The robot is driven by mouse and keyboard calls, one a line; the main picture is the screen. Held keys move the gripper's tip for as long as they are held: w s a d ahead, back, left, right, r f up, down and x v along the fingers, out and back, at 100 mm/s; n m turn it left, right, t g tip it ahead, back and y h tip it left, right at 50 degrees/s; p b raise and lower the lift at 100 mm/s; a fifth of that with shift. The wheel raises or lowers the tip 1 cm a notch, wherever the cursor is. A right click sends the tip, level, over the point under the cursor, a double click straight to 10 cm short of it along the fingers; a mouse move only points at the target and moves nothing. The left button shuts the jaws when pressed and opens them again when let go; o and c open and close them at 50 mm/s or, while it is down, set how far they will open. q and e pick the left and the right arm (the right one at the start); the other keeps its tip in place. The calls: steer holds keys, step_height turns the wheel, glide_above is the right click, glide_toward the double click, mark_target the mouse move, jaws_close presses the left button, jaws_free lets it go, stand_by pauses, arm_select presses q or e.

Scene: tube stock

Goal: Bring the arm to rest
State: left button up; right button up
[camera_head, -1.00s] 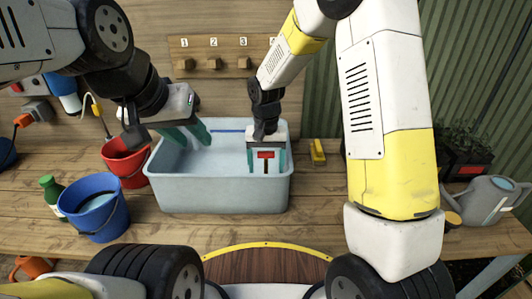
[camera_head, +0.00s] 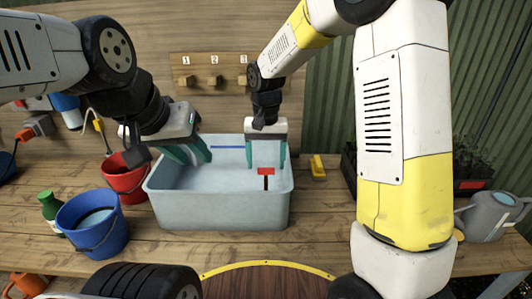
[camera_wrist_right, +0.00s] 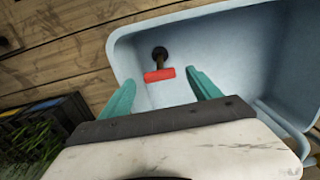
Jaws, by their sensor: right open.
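My right gripper (camera_head: 266,160) hangs over the right part of a pale blue tub (camera_head: 220,212), fingers pointing down. It is open and empty. Below its fingertips in the picture is a red piece (camera_head: 265,171) with a dark stem, inside the tub. In the right wrist view the red piece (camera_wrist_right: 159,75) lies between and beyond the two teal fingers (camera_wrist_right: 163,82), apart from them. My left gripper (camera_head: 190,154) is over the tub's back left corner. Its two teal fingers look apart, with nothing seen between them.
A red bucket (camera_head: 125,184), a blue bucket (camera_head: 90,240) and a green bottle (camera_head: 48,205) stand left of the tub. A yellow block (camera_head: 317,168) lies to its right. A grey watering can (camera_head: 490,215) stands at far right. Numbered pegs (camera_head: 214,80) are on the back wall.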

steer(key=s+d+r+t+y, duration=0.1)
steer(key=s+d+r+t, duration=0.2)
steer(key=s+d+r, duration=0.4)
steer(key=s+d+r+t+y, duration=0.1)
steer(key=s+d+r+t, duration=0.2)
steer(key=s+d+r, duration=0.4)
steer(key=s+r, duration=0.1)
steer(key=s, duration=0.4)
steer(key=shift+n, duration=0.3)
